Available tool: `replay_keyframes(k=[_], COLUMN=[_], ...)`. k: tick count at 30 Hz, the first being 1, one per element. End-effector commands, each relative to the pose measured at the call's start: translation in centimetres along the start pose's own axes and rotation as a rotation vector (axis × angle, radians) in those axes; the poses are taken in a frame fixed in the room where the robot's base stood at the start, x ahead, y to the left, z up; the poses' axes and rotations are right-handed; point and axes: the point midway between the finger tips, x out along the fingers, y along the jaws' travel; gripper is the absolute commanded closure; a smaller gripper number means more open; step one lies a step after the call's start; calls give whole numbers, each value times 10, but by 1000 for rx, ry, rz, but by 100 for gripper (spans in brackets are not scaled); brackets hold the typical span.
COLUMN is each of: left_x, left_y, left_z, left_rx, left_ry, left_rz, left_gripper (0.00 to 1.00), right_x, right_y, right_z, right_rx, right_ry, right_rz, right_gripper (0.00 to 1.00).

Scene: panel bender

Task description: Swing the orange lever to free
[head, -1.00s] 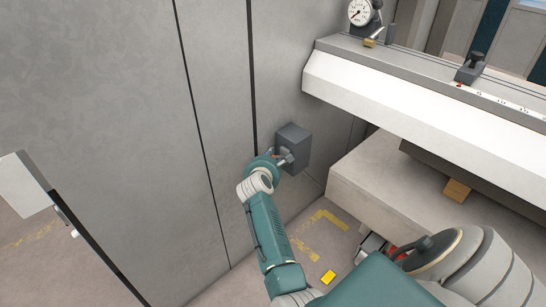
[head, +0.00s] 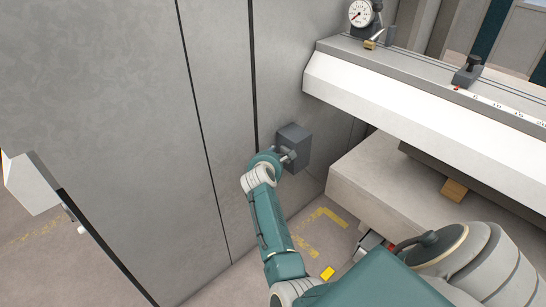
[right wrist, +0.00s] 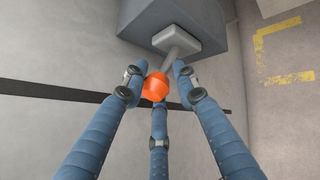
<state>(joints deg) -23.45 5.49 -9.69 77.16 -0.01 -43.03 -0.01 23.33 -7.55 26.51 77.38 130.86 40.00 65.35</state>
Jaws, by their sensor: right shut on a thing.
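The lever is a short grey rod (right wrist: 178,55) with an orange knob (right wrist: 155,87) at its end. It comes out of a dark grey box (head: 294,144) on the machine's grey wall; the box also shows at the top of the right wrist view (right wrist: 190,18). My right gripper (head: 284,156) is at the front of this box. In the right wrist view its blue fingers (right wrist: 157,92) are closed in around the orange knob. In the head view the gripper hides the knob. My left gripper is not in view.
A white machine beam (head: 420,95) with a dial gauge (head: 360,13) is at the upper right, above a pale machine block (head: 365,185). Yellow floor marks (head: 325,216) and a small yellow object (head: 327,273) are below.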

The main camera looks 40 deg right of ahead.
Motion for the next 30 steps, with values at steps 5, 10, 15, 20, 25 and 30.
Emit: replay_keyframes(k=[5,10,15,20,25,30], left_x=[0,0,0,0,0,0], left_y=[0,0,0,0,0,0], left_z=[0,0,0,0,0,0], left_rx=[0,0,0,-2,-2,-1], left_ry=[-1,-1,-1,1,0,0], left_rz=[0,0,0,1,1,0], left_gripper=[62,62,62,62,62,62], right_x=[-2,-2,-2,-2,-11,-27], right_y=[13,11,9,9,18,32], right_z=[5,4,4,5,20,46], right_rx=[3,2,1,1,4,4], right_ry=[-9,-9,-9,-10,-12,-10], right_rz=[28,24,21,19,20,21], right_gripper=[56,56,56,56,56,56])
